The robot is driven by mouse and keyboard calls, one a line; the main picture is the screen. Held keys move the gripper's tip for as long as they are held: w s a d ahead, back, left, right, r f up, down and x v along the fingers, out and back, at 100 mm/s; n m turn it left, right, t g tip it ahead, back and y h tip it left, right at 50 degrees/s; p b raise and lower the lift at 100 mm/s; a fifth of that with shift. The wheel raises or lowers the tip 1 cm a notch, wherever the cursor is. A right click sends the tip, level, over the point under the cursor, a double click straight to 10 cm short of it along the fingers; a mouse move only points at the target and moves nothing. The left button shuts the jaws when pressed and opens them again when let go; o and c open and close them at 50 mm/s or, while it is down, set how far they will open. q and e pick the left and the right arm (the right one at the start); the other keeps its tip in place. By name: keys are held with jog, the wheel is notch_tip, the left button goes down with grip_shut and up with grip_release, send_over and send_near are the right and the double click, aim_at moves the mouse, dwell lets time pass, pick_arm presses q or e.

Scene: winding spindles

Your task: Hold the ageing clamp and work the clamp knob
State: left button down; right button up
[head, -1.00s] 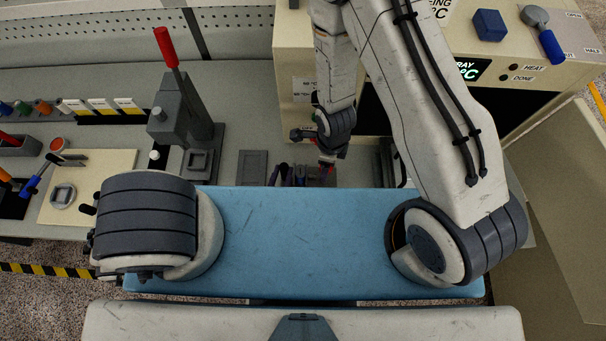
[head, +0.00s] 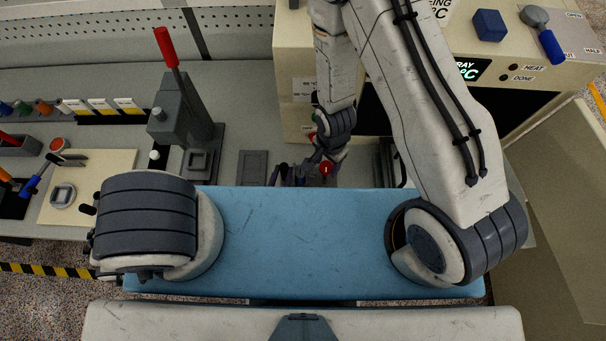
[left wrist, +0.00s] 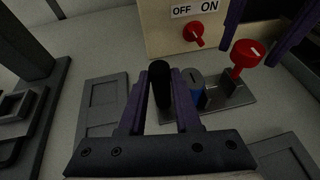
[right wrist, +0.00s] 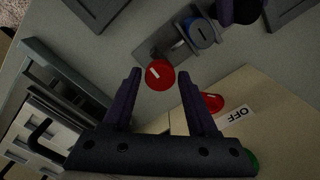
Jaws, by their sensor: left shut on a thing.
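The ageing clamp has a grey base (left wrist: 238,101), a black upright handle (left wrist: 161,98), a blue slotted piece (left wrist: 197,92) and a red knob (left wrist: 248,53) with a white mark. My left gripper (left wrist: 159,76) is shut on the black handle. My right gripper (right wrist: 161,77) is open, its purple fingers on either side of the red knob (right wrist: 160,75), with gaps between. In the left wrist view its fingers stand above the knob. In the head view the red knob (head: 326,170) is small, and my grippers are partly hidden by my arm and the blue surface.
A cream box with an OFF/ON label has a red switch (left wrist: 194,34) close behind the clamp. A grey press (head: 180,115) with a red lever stands to the left. A flat grey plate (left wrist: 103,105) lies beside the clamp.

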grip_shut()
jog(key=m, duration=0.7)
jog(key=shift+o, duration=2.4)
grip_release()
jog(key=shift+r, duration=4)
